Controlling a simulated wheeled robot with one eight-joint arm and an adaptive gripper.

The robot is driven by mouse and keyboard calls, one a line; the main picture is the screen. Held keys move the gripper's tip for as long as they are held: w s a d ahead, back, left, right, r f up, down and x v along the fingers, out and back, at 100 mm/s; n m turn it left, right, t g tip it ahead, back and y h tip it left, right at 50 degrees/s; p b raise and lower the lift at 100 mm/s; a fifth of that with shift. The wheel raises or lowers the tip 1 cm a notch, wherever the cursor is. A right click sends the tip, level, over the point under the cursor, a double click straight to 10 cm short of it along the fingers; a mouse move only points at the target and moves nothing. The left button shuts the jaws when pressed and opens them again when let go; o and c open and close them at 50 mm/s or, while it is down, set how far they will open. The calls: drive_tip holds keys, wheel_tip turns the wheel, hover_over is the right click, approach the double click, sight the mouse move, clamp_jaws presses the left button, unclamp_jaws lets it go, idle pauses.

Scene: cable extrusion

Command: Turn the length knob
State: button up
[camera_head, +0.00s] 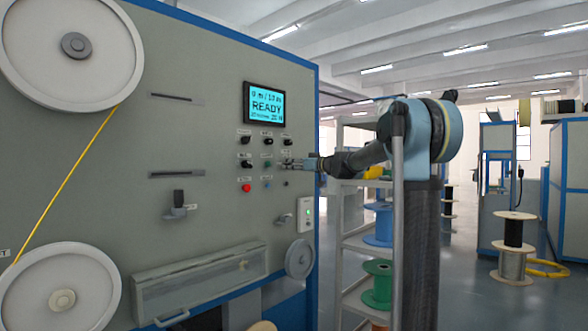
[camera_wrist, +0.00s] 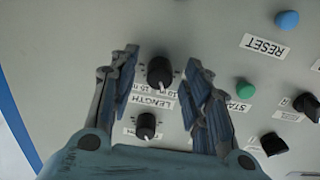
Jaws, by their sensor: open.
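The length knob (camera_wrist: 160,72) is a round black dial with a pale pointer mark, on the grey panel. Its "LENGTH" label (camera_wrist: 150,101) appears upside down in the wrist view. My gripper (camera_wrist: 162,58) is open, with one finger on each side of the knob. Gaps show between the fingers and the knob, and I cannot tell how far the tips are from the panel. In the head view my gripper (camera_head: 297,164) is at the right side of the control cluster and hides the knob.
A second black knob (camera_wrist: 146,126) sits close to the length knob, between my fingers. A green start button (camera_wrist: 244,90) and blue reset button (camera_wrist: 287,20) are to the right. The panel screen (camera_head: 267,103) reads READY. A spool shelf (camera_head: 352,242) stands right of the machine.

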clamp_jaws()
idle(0.3)
